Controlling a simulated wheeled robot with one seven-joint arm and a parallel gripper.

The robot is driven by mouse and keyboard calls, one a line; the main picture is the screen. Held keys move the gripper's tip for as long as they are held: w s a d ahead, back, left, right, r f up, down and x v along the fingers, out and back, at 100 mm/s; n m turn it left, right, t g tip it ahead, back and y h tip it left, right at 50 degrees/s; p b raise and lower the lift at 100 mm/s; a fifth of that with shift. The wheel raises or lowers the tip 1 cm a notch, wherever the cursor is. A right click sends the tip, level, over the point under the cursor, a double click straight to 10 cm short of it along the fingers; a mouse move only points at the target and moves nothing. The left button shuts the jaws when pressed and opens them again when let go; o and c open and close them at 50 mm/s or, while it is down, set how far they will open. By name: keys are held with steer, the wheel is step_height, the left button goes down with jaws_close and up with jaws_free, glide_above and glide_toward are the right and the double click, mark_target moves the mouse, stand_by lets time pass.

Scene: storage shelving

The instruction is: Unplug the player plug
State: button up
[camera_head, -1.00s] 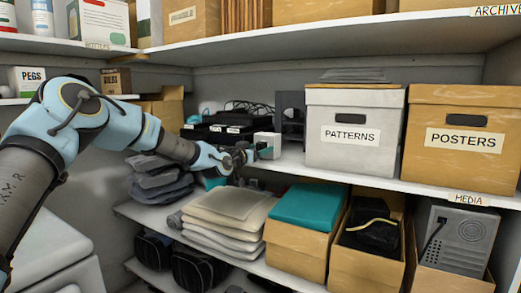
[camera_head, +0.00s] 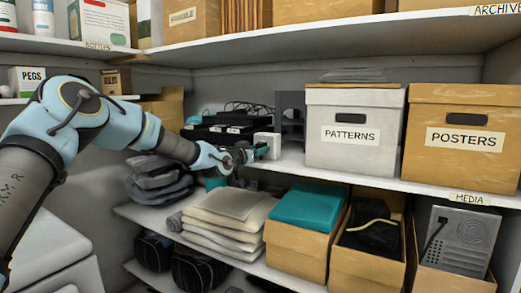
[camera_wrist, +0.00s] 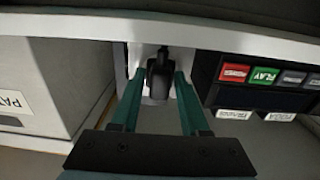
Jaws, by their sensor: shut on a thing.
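A black plug (camera_wrist: 159,76) shows in the wrist view, between the teal fingers of my gripper (camera_wrist: 158,88). It sits in front of a white block (camera_wrist: 146,54); I cannot tell whether its prongs are in the block. The fingers are shut on the plug. In the head view my gripper (camera_head: 257,153) is at the front of the white block (camera_head: 271,142) on the middle shelf, and the plug is hidden. The black player (camera_wrist: 262,98), with red and green PLAY buttons, is right of the plug in the wrist view.
A PATTERNS box (camera_head: 352,150) stands right of the block, with a POSTERS box (camera_head: 460,165) beyond. Black devices (camera_head: 215,132) with cables lie behind my gripper. Folded cloths (camera_head: 225,215) and open boxes fill the shelf below. An upper shelf (camera_head: 330,30) hangs above.

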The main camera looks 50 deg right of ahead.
jaws_close()
stand_by(0.4)
steer(key=shift+b+v, duration=1.2)
steer(key=shift+v, duration=1.8)
steer(key=shift+s, duration=0.1)
steer(key=s+d+b, duration=0.2)
steer(key=s+b, duration=0.2)
steer(key=s, duration=0.5)
steer(key=shift+d+b, duration=0.2)
steer(key=shift+b, duration=0.1)
steer(key=shift+p+x, duration=0.45)
steer(key=shift+x, duration=3.55)
steer(key=shift+p+x, duration=1.45)
steer(key=shift+x, duration=2.45)
